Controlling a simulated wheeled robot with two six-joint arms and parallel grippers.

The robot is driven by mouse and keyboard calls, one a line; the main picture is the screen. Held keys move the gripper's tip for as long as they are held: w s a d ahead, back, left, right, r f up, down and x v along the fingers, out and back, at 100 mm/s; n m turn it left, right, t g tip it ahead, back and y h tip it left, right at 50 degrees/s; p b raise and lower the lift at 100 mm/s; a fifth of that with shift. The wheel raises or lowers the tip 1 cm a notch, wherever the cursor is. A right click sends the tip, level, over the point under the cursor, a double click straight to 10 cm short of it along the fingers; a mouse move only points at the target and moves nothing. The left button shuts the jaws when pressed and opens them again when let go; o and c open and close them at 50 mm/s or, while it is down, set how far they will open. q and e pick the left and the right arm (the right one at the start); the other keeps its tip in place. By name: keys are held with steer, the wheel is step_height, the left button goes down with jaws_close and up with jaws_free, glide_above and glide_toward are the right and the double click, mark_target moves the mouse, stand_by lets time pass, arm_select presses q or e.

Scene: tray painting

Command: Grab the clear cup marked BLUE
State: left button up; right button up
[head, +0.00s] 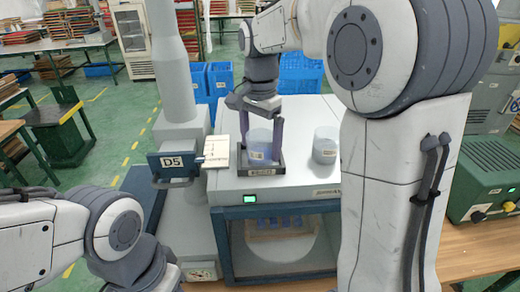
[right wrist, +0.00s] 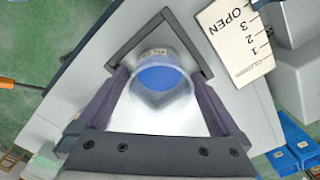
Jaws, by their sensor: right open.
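A clear cup with blue contents (head: 259,144) stands upright in a dark square holder (head: 262,171) on top of a white machine. A small label shows on the cup, too small to read; the lettering on the holder's front is also unclear. My right gripper (head: 261,140) points down over the cup, with one finger on each side. The right wrist view shows the cup (right wrist: 158,82) between the two dark fingers of the open gripper (right wrist: 161,76). I cannot tell whether the fingers touch it. My left gripper is out of view; only its arm shows at lower left.
A card with OPEN and CLOSED marks (head: 217,152) and a D5 sign (head: 172,163) are at left. A green box (head: 490,185) stands at far right. Blue crates (head: 300,75) lie behind.

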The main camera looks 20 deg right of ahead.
steer(key=c, duration=1.5)
steer(key=shift+r, duration=0.1)
steer(key=shift+r, duration=0.1)
